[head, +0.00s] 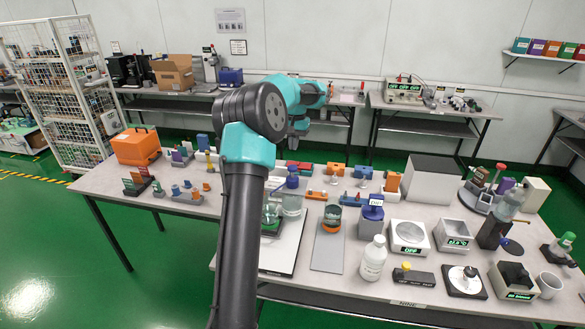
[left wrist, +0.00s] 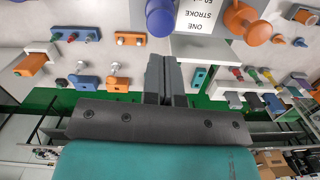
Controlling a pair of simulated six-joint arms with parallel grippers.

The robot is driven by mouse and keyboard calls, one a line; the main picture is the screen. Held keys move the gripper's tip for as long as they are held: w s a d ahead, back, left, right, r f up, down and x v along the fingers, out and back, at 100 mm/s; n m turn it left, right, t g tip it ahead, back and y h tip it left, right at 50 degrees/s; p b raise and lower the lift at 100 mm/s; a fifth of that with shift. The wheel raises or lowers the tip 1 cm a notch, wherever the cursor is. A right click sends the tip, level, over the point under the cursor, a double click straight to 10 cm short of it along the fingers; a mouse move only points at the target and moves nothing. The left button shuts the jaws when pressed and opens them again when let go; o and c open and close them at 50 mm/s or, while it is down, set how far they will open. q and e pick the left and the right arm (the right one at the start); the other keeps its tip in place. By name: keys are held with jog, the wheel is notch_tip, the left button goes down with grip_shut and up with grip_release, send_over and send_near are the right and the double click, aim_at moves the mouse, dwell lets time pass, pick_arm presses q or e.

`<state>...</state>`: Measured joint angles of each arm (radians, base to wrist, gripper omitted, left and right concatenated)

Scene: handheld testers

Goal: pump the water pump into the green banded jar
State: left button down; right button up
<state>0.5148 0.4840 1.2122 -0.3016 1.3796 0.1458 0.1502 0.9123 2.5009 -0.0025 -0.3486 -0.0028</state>
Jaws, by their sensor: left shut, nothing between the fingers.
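The water pump's blue top (head: 292,180) rises above a clear vessel, just right of my left forearm. In the left wrist view, a blue round knob (left wrist: 160,16) shows at the top edge beside a white "ONE STROKE" label (left wrist: 200,15). A clear jar (head: 271,214) stands on a green-edged base, partly hidden by my left arm; its band is hard to make out. My left gripper (head: 299,130) is shut and empty, raised behind and above the pump; its fingers (left wrist: 166,82) are together in the left wrist view. My right gripper is not seen.
A beaker with an orange base (head: 332,218) stands on a grey mat (head: 327,252). A blue-topped grey block (head: 371,218), white bottle (head: 373,258) and scales (head: 408,236) crowd the right. Small blue and orange fixtures (head: 322,196) lie behind. An orange case (head: 136,147) is far left.

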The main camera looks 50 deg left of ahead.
aim_at(293, 166)
pick_arm(q)
jog(key=shift+s+d+f, duration=0.1)
jog(key=shift+s+f, duration=0.05)
jog(key=shift+f, duration=1.35)
jog(key=shift+s+d+f, duration=0.1)
jog(key=shift+f, duration=1.35)
jog(key=shift+f, duration=0.15)
jog(key=shift+f, duration=1.8)
jog(key=shift+w+a+r, duration=0.3)
jog(key=shift+w+a, duration=0.15)
jog(key=shift+w, duration=0.2)
jog(key=shift+w+a+r, duration=0.3)
jog(key=shift+w+a, duration=0.1)
jog(key=shift+w, duration=0.2)
notch_tip(293, 166, up, 17)
jog(key=w+a, duration=0.1)
jog(key=shift+w+r, duration=0.2)
jog(key=shift+w, duration=0.05)
jog(key=shift+f, duration=0.1)
